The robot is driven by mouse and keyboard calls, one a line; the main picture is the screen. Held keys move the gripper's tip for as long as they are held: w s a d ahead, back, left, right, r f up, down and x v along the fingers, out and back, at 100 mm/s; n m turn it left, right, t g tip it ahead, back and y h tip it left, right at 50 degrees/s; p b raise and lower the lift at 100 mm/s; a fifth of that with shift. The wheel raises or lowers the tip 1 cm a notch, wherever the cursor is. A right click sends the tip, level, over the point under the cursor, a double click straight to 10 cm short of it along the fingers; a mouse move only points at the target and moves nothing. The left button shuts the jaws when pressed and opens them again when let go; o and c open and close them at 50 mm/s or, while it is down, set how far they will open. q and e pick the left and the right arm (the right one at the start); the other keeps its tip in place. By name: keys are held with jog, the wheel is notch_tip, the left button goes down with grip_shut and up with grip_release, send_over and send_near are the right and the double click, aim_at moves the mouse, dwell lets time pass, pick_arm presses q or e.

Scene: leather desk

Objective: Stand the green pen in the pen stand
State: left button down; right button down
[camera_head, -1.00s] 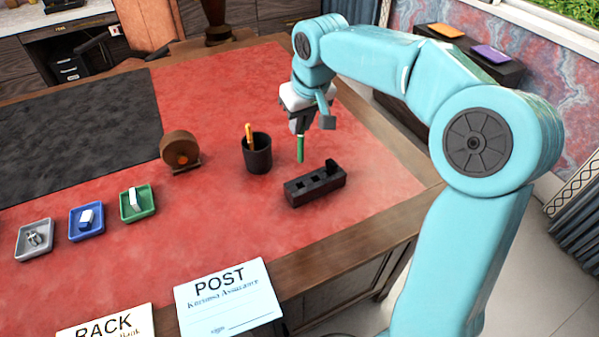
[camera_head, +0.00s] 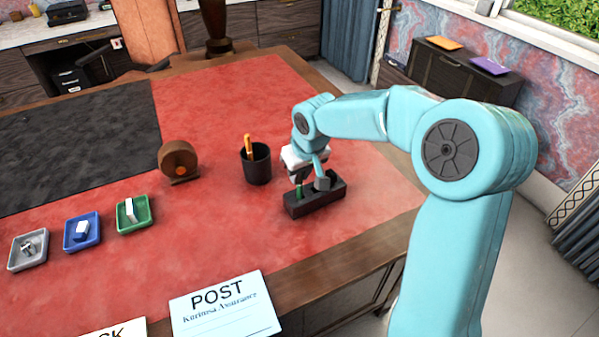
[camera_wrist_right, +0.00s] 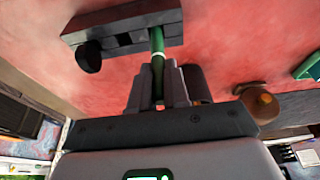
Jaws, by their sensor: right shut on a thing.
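The black pen stand (camera_head: 327,198) is a low block with square holes near the right side of the red desk top; it also shows in the wrist view (camera_wrist_right: 125,22). My right gripper (camera_head: 303,181) is right above its left part, shut on the green pen (camera_head: 299,190). In the wrist view the pen (camera_wrist_right: 157,42) sticks out from between the fingers (camera_wrist_right: 157,85), and its far end meets the stand's holed face. I cannot tell how deep it sits in a hole. My left gripper is not in view.
A black cup (camera_head: 257,166) with an orange pen stands left of the stand. A brown round object (camera_head: 178,158) is further left, near the green (camera_head: 134,214), blue (camera_head: 82,233) and grey trays (camera_head: 28,251). A POST card (camera_head: 224,307) lies at the front edge.

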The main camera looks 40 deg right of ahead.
jog(key=shift+f, duration=0.25)
jog(key=c, duration=1.1)
grip_release()
jog(key=d+p+v, duration=0.1)
jog(key=v, duration=1.1)
jog(key=shift+a+r, duration=0.25)
jog(key=shift+a, duration=0.3)
jog(key=shift+s, duration=0.1)
